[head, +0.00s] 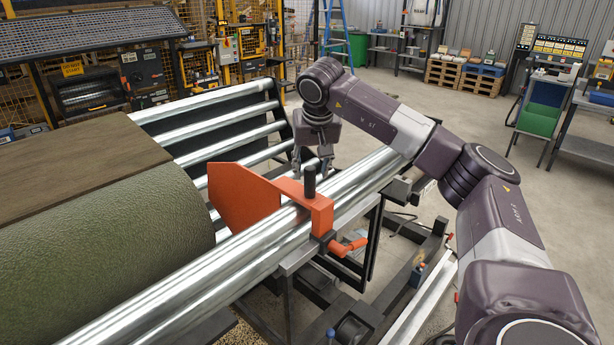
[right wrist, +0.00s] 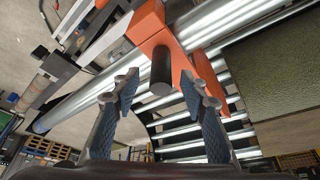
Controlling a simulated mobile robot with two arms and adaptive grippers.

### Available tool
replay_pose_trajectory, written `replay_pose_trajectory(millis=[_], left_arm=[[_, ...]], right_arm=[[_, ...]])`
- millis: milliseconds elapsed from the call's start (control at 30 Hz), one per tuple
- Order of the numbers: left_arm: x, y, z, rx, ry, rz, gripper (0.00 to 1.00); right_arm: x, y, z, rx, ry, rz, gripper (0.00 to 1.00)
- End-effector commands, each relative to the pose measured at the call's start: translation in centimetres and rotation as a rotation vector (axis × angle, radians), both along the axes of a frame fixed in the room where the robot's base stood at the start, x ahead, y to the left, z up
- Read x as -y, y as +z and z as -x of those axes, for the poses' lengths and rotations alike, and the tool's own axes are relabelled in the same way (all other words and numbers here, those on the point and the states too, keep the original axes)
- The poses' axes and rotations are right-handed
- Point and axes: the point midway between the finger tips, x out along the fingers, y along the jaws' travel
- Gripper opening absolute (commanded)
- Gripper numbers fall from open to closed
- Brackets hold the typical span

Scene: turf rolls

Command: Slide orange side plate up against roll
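The orange side plate (head: 243,197) stands upright on the silver rails, just right of the green turf roll's end (head: 110,225). A black upright post (head: 309,181) and an orange lever (head: 346,246) are on its bracket. In the right wrist view the plate (right wrist: 192,92) and the roll (right wrist: 285,80) are apart, with rollers showing between them. My right gripper (head: 313,160) is over the rails by the post. In the right wrist view its fingers (right wrist: 160,82) are spread, with the post (right wrist: 162,72) showing between the tips, no contact visible. My left gripper is out of view.
Silver rollers (head: 215,130) run behind the plate. A dark control box (head: 90,92) and yellow mesh fencing stand at the back.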

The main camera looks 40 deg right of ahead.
Motion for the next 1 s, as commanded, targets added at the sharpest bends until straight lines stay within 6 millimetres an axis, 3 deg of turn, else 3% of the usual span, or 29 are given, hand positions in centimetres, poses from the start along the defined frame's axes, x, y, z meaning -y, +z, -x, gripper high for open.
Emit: replay_pose_trajectory(millis=[100, 267, 667, 1000], left_arm=[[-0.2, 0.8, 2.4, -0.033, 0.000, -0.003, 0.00], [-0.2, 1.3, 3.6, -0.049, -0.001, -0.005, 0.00], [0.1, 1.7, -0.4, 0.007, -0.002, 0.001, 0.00], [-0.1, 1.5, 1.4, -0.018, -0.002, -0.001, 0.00]], right_arm=[[0.4, -1.8, -0.6, -0.005, -0.001, 0.000, 0.40], [0.8, -3.6, -1.3, -0.002, -0.001, -0.002, 0.40], [1.0, -4.5, -1.6, 0.001, 0.000, -0.001, 0.39], [1.0, -4.5, -1.6, 0.001, 0.001, -0.002, 0.01]])
